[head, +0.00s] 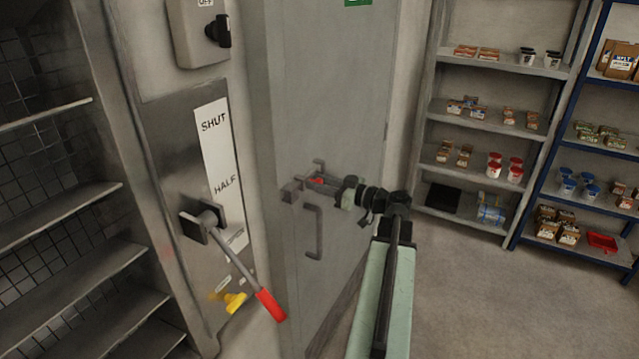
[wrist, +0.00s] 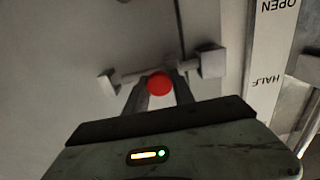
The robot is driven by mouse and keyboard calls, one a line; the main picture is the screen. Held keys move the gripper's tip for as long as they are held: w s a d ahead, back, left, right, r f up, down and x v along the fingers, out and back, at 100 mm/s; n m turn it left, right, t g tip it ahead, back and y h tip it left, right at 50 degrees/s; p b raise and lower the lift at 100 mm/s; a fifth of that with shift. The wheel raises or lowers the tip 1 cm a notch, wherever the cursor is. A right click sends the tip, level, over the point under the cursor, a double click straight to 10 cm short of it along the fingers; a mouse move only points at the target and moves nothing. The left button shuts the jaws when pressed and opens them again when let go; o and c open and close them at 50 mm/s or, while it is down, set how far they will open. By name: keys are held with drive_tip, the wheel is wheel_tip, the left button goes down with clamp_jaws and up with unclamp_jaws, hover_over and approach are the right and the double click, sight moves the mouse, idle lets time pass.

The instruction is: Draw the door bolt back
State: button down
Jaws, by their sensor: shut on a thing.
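The grey door (head: 325,130) stands in the middle of the head view, with a dark pull handle (head: 314,232) on it. The door bolt (head: 291,190) lies across the door's left edge above that handle. Its red knob (head: 317,181) is partly covered by my gripper (head: 328,184) in the head view. In the wrist view the red knob (wrist: 160,84) sits between my two fingertips, which are shut on it. The bolt bar (wrist: 132,76) runs between a small block on the left and a larger block (wrist: 211,61) on the right.
Left of the door is a panel with a SHUT/HALF scale (head: 218,160) and a red-handled lever (head: 268,302) sticking out. A yellow handle (head: 235,302) is beside it. A rotary switch (head: 217,31) is above. Stocked shelves (head: 493,130) stand right; the floor (head: 470,300) before them is clear.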

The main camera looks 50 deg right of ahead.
sight(316, 170)
drive_tip(key=d, duration=0.2)
drive_tip(key=w+d, duration=0.1)
drive_tip(key=d, duration=0.2)
drive_tip(key=shift+w+d+r, duration=0.1)
drive_tip(key=shift+w+d, duration=0.1)
drive_tip(key=shift+d, duration=0.15)
drive_tip(key=c, duration=1.1)
unclamp_jaws()
drive_tip(key=shift+w+d, duration=0.1)
drive_tip(key=shift+d, duration=0.05)
drive_tip(key=v, duration=0.8)
